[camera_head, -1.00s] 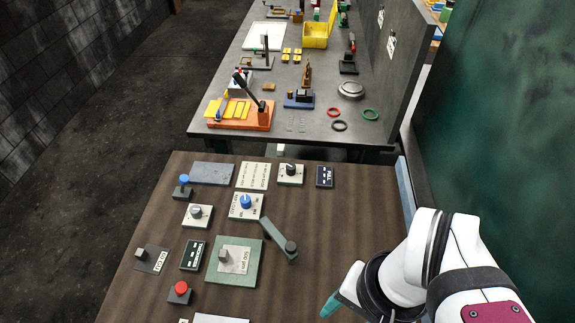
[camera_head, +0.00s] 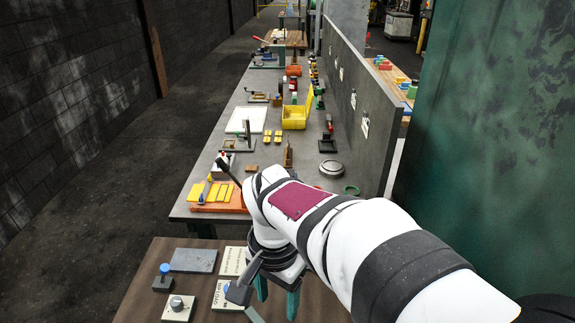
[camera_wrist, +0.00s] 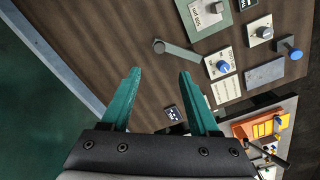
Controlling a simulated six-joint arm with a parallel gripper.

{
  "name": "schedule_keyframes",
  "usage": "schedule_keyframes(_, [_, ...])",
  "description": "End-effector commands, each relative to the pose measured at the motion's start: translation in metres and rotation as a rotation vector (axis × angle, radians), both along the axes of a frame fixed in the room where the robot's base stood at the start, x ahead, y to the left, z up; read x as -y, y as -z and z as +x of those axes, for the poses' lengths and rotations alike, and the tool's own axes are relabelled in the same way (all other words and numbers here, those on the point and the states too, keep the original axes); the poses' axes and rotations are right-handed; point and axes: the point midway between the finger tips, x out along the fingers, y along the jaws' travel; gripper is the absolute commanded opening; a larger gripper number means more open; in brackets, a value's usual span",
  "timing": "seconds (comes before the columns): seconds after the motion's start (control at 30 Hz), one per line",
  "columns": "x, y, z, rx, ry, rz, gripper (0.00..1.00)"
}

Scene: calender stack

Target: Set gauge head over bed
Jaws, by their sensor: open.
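The gauge head appears to be the grey swing arm with a round dark knob (camera_wrist: 158,45) at one end, seen in the wrist view. Its other end lies close to the green bed plate (camera_wrist: 215,25), which carries a pale labelled piece. The knob end is out to the side, away from the plate. My gripper (camera_wrist: 160,75) is open and empty, its teal fingers spread above the panel. The knob shows just beyond the fingertips, between their lines; the height gap cannot be told. In the head view, my gripper (camera_head: 277,300) hangs over the panel and most of the swing arm is out of frame.
A blue dial (camera_wrist: 222,65), a grey dial (camera_wrist: 264,31) and a blue-topped lever (camera_wrist: 289,47) stand near the plate. The far bench (camera_head: 190,213) holds several fixtures. The wooden panel left of the fingers is bare.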

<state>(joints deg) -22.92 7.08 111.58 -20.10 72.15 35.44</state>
Motion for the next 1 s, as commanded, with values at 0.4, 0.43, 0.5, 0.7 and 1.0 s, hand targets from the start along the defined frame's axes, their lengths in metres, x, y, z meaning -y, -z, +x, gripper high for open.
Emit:
schedule_keyframes(0.4, [0.002, 0.115, -0.002, -0.006, 0.002, -0.001, 0.61])
schedule_keyframes(0.43, [0.001, 0.120, -0.002, -0.006, 0.001, -0.001, 0.61])
schedule_keyframes(0.5, [0.001, 0.129, -0.001, -0.004, 0.000, -0.001, 0.61])
schedule_keyframes(0.7, [0.001, 0.138, -0.001, -0.001, 0.002, 0.001, 0.61])
schedule_keyframes(1.0, [0.001, 0.138, -0.001, -0.001, 0.001, 0.001, 0.40])
